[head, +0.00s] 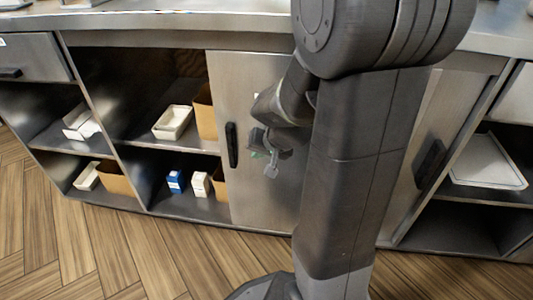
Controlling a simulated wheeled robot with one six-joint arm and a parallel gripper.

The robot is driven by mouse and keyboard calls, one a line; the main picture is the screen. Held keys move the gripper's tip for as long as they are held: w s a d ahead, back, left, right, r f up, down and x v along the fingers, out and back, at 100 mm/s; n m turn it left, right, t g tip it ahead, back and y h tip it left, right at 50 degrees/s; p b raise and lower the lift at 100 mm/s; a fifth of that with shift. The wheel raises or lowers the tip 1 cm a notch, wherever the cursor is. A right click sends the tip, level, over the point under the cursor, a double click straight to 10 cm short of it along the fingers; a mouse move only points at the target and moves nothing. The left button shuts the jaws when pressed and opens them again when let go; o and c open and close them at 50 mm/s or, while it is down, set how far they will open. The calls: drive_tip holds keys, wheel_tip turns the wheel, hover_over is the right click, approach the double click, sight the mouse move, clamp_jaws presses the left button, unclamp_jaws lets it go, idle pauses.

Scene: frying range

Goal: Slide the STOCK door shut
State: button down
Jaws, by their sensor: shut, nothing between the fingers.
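A grey metal sliding door (247,190) with an upright black handle (232,145) near its left edge stands in the middle of the counter front. To its left the cabinet is open. A second grey panel (408,170) with a dark handle (430,160) shows right of my arm. I can read no STOCK label on either, so I cannot tell which is the STOCK door. My gripper (271,170) is shut and empty, in front of the middle door and right of its handle. I cannot tell whether it touches the door. My arm hides the door's right part.
Open shelves at left hold a white tray (172,123), brown boxes (206,112), a blue box (175,181) and a white carton (200,184). At right, an open shelf holds a white flat tray (487,163). A drawer (30,58) is at far left. The wood floor (120,250) in front is clear.

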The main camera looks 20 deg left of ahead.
sight(237, 158)
drive_tip(key=shift+s+a+f, duration=0.15)
drive_tip(key=shift+a+f, duration=0.05)
drive_tip(key=shift+a, duration=0.6)
drive_tip(key=shift+s+a+f, duration=0.1)
drive_tip(key=shift+a+f, duration=0.05)
drive_tip(key=shift+a, duration=0.6)
drive_tip(key=shift+s+a+f, duration=0.15)
drive_tip(key=shift+a+f, duration=0.05)
drive_tip(key=shift+a, duration=0.6)
